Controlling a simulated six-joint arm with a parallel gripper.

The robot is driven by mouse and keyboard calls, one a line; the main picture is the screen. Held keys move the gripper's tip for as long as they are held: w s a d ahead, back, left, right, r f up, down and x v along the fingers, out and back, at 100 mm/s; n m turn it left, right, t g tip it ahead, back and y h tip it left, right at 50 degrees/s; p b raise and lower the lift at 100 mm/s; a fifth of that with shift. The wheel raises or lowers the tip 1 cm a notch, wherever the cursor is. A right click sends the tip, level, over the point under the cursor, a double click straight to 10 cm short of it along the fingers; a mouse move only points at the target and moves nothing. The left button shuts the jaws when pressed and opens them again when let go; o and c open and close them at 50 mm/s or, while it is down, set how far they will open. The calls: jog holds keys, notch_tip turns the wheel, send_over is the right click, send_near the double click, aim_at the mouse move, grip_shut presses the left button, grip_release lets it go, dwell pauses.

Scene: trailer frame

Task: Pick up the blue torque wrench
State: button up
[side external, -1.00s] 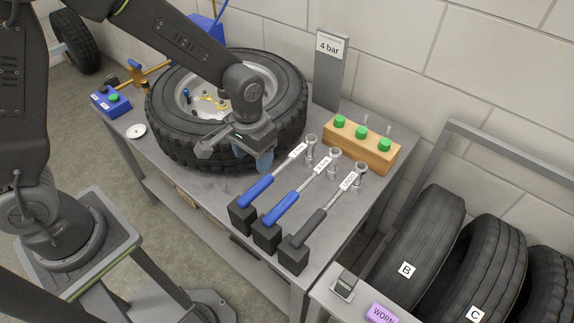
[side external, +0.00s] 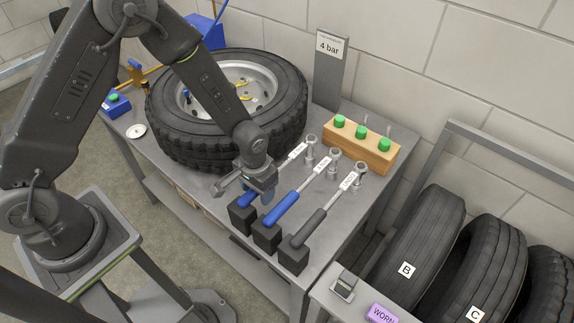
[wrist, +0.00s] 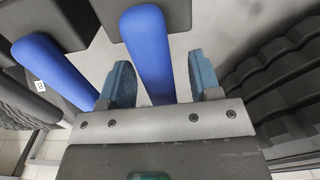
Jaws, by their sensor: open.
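Two torque wrenches with blue handles lie side by side on the bench, their handle ends in black blocks. The left blue wrench (side external: 299,151) is partly hidden by my gripper (side external: 266,194). The middle blue wrench (side external: 283,208) lies to its right, and a dark-handled wrench (side external: 309,227) lies beyond that. In the wrist view, my gripper (wrist: 162,80) is open, with the left wrench's blue handle (wrist: 149,50) showing between its two blue fingers. The other blue handle (wrist: 54,70) is outside the left finger. I cannot tell how far the fingertips reach down beside the handle.
A large tyre (side external: 190,145) lies on the bench to the left, close to my gripper. A wooden block with green caps (side external: 372,154) and a "4 bar" sign (side external: 330,75) stand behind the wrenches. Racked tyres (side external: 425,235) stand at the right.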

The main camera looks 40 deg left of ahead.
jog(key=shift+f, duration=0.3)
jog(key=shift+c, duration=0.3)
jog(key=shift+r, duration=0.1)
grip_shut()
jog(key=shift+w+r, duration=0.1)
